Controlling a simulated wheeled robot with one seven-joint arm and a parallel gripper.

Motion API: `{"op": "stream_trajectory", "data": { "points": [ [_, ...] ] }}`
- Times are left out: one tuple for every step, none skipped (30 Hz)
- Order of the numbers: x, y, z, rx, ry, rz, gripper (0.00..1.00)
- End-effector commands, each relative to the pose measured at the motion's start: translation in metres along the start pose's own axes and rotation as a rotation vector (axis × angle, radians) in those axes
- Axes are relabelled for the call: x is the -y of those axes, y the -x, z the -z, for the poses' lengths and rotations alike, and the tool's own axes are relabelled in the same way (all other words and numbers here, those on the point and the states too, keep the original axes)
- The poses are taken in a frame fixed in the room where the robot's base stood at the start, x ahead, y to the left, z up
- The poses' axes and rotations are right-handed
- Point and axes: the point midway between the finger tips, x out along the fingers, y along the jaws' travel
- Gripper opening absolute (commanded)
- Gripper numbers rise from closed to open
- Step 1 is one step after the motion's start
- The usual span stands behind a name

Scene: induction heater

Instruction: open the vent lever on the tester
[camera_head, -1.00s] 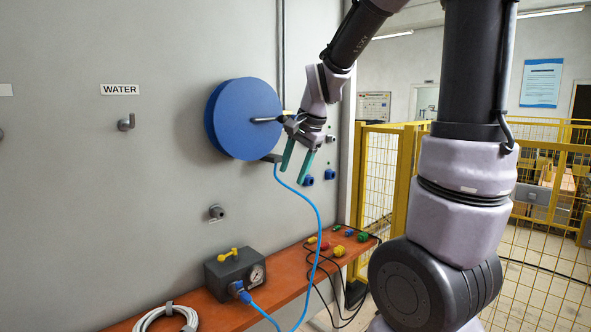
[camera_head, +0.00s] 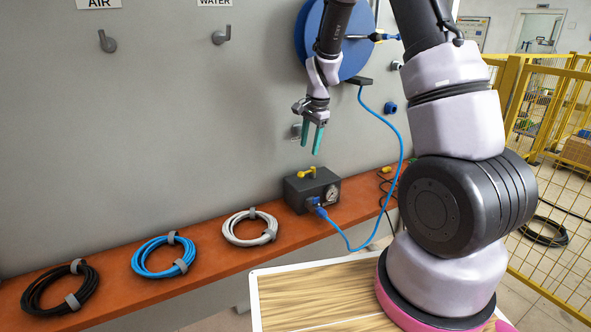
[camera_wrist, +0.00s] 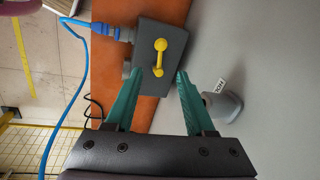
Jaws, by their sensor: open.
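The tester (camera_head: 312,190) is a dark grey box with a round gauge on the orange shelf against the wall. Its yellow vent lever (camera_head: 307,172) sits on top; it also shows in the wrist view (camera_wrist: 160,57). A blue hose plugs into the tester's front. My gripper (camera_head: 312,153) is open and empty, with green fingers pointing down, above the tester and apart from it. In the wrist view the tester (camera_wrist: 150,82) lies beyond the fingertips, with the lever roughly between their lines.
Coiled white (camera_head: 250,227), blue (camera_head: 163,255) and black (camera_head: 60,287) hoses lie along the orange shelf (camera_head: 205,250). The blue hose (camera_head: 403,150) runs from the wall reel (camera_head: 310,30) to the tester. A grey wall fitting (camera_wrist: 222,104) is close to the right finger in the wrist view.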

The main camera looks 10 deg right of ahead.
Motion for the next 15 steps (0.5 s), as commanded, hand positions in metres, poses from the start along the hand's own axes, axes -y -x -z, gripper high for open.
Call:
{"op": "stream_trajectory", "data": {
  "points": [
    [-0.001,-0.005,0.0,0.001,-0.001,-0.002,0.54],
    [-0.001,-0.009,0.0,0.001,-0.001,-0.003,0.54],
    [-0.001,-0.015,0.001,0.001,-0.001,-0.003,0.54],
    [-0.001,-0.02,0.0,0.002,-0.002,-0.003,0.54],
    [-0.001,-0.026,0.0,0.002,-0.002,-0.004,0.54],
    [-0.001,-0.034,0.0,0.002,0.0,-0.004,0.54],
    [-0.001,-0.04,0.0,0.002,-0.001,-0.004,0.54],
    [-0.001,-0.046,0.0,0.002,-0.001,-0.004,0.54],
    [-0.001,-0.053,0.0,0.002,-0.002,-0.004,0.54],
    [-0.001,-0.059,0.0,0.002,-0.001,-0.003,0.54],
    [-0.001,-0.065,0.0,0.002,-0.001,-0.003,0.54],
    [-0.001,-0.071,0.0,0.002,-0.001,-0.003,0.54],
    [-0.001,-0.076,0.0,0.001,-0.001,-0.003,0.54],
    [-0.001,-0.081,0.0,0.002,-0.002,-0.003,0.54],
    [-0.001,-0.086,-0.001,0.002,-0.001,-0.002,0.54]
  ]
}}
